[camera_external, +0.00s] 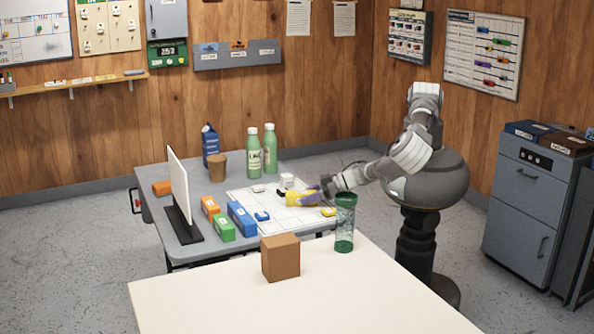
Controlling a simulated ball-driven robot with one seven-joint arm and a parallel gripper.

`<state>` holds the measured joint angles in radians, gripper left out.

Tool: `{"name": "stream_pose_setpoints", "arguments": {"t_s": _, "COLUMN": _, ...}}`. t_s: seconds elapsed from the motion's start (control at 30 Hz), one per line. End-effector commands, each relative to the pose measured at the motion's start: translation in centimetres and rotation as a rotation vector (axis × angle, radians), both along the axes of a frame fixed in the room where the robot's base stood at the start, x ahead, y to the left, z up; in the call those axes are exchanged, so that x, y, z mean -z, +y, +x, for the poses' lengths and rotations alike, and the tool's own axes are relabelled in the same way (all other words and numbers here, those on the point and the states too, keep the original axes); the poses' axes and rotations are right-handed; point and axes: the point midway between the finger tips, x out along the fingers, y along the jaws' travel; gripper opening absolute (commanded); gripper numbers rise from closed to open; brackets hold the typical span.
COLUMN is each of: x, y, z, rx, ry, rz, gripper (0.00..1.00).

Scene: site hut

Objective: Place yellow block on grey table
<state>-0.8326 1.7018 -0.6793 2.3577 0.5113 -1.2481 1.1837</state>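A yellow block (296,198) shows over the white gridded sheet (283,222) on the grey table (158,211). At this size I cannot tell whether the fingers are closed on the block, or whether the block is touching the sheet. A smaller yellow piece (328,211) lies on the sheet, just in front of my gripper.
An upright white panel (179,187), orange, green and blue blocks (241,217), two green bottles (269,150), a carton and a brown cup stand on the grey table.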

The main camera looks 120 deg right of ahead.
Motion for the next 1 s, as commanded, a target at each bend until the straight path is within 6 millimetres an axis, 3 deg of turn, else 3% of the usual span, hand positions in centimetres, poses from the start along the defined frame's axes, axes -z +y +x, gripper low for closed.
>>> {"name": "stream_pose_setpoints", "arguments": {"t_s": 0.03, "x": 0.0, "y": 0.0, "z": 0.0, "rx": 0.000, "ry": 0.000, "rz": 0.000, "gripper": 0.20}}
{"name": "stream_pose_setpoints", "arguments": {"t_s": 0.1, "x": 0.0, "y": 0.0, "z": 0.0, "rx": 0.000, "ry": 0.000, "rz": 0.000, "gripper": 0.07}}
{"name": "stream_pose_setpoints", "arguments": {"t_s": 0.33, "x": -0.6, "y": 0.0, "z": 0.0, "rx": 0.000, "ry": 0.000, "rz": 0.001, "gripper": 0.07}}
{"name": "stream_pose_setpoints", "arguments": {"t_s": 0.7, "x": -8.2, "y": 0.0, "z": 0.0, "rx": 0.002, "ry": -0.003, "rz": 0.002, "gripper": 0.07}}
{"name": "stream_pose_setpoints", "arguments": {"t_s": 0.87, "x": -9.9, "y": 0.0, "z": 0.1, "rx": 0.000, "ry": -0.001, "rz": 0.000, "gripper": 0.07}}
{"name": "stream_pose_setpoints", "arguments": {"t_s": 1.0, "x": -9.5, "y": 1.3, "z": 1.0, "rx": -0.016, "ry": -0.005, "rz": 0.007, "gripper": 0.07}}
